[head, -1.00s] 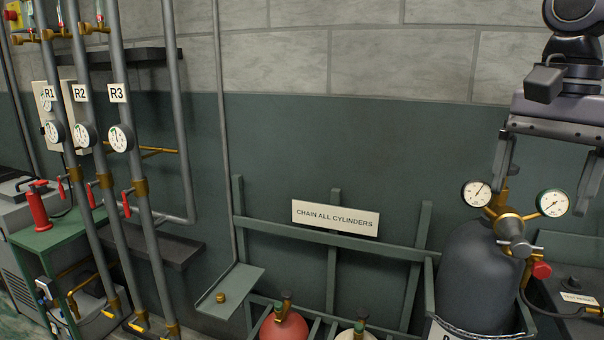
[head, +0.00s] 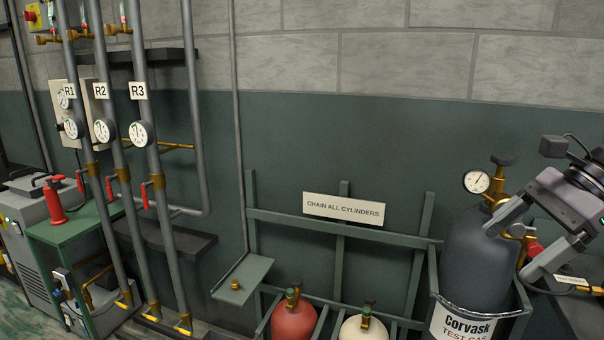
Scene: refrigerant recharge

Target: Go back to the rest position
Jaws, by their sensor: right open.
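My right gripper (head: 508,245) comes in from the right edge in the head view. Its two fingers are spread apart and point left and down. It is in front of the right side of the dark grey cylinder (head: 467,262) labelled Corvask Test Gas, and hides part of the brass fittings there. I cannot tell whether a finger touches the cylinder. A gauge (head: 477,181) and a brass valve (head: 499,178) sit on top of the cylinder. My left gripper is not in view.
A green rack (head: 300,224) with a "chain all cylinders" sign (head: 343,208) holds a red cylinder (head: 294,322) and a cream one (head: 362,330). A small shelf (head: 243,278) juts out.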

